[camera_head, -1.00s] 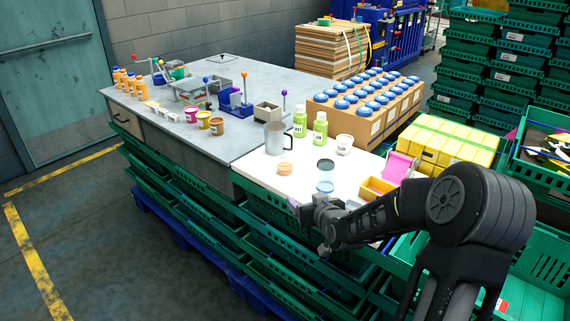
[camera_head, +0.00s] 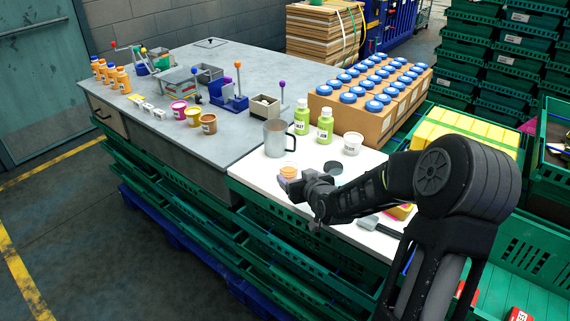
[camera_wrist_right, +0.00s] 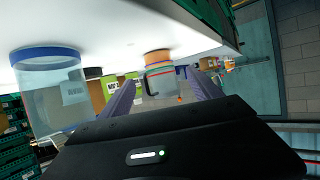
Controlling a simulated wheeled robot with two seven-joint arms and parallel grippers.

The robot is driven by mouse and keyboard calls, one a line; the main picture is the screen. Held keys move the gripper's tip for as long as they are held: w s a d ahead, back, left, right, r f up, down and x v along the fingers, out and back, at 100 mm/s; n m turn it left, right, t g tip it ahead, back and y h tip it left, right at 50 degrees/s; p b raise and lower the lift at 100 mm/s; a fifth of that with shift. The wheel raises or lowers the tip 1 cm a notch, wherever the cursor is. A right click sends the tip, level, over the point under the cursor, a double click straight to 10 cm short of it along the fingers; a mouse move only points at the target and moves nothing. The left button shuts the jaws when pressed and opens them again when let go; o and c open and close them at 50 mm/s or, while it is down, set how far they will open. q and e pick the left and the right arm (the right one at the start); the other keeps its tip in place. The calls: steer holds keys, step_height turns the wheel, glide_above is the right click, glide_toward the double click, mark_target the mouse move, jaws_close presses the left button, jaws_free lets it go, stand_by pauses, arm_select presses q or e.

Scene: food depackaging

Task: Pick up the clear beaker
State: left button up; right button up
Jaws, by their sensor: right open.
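My right gripper (camera_head: 308,192) is low over the near edge of the white worktop, beside a small orange-topped item (camera_head: 289,173). In the wrist view, which is turned upside down, its two fingers (camera_wrist_right: 162,92) are apart with nothing held between them. A clear beaker (camera_wrist_right: 48,95) with a blue band at its table end stands to the left of the fingers, outside them. In the head view my right arm hides it. A grey see-through mug with a handle (camera_head: 278,140) stands farther back; it also shows beyond the fingers (camera_wrist_right: 160,82). My left gripper is out of view.
Two green bottles (camera_head: 325,126) and a white tub (camera_head: 352,143) stand behind my gripper. A cardboard box with blue-lidded jars (camera_head: 345,120) stands at the back. Green crates (camera_head: 290,235) line the front edge.

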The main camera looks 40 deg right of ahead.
mark_target(292, 172)
steer(key=shift+s, duration=0.2)
steer(key=shift+p+x, duration=0.3)
steer(key=shift+x, duration=1.05)
steer(key=shift+r, duration=0.1)
steer(key=shift+w+d+p, duration=0.1)
steer(key=shift+w+p, duration=0.3)
steer(key=shift+w, duration=0.15)
steer(key=p+x, duration=0.1)
steer(key=x, duration=0.2)
steer(key=shift+w+d, duration=0.1)
steer(key=shift+w, duration=0.1)
steer(key=shift+w+d+f, duration=0.1)
steer(key=shift+w+f, duration=0.25)
steer(key=shift+c, duration=0.3)
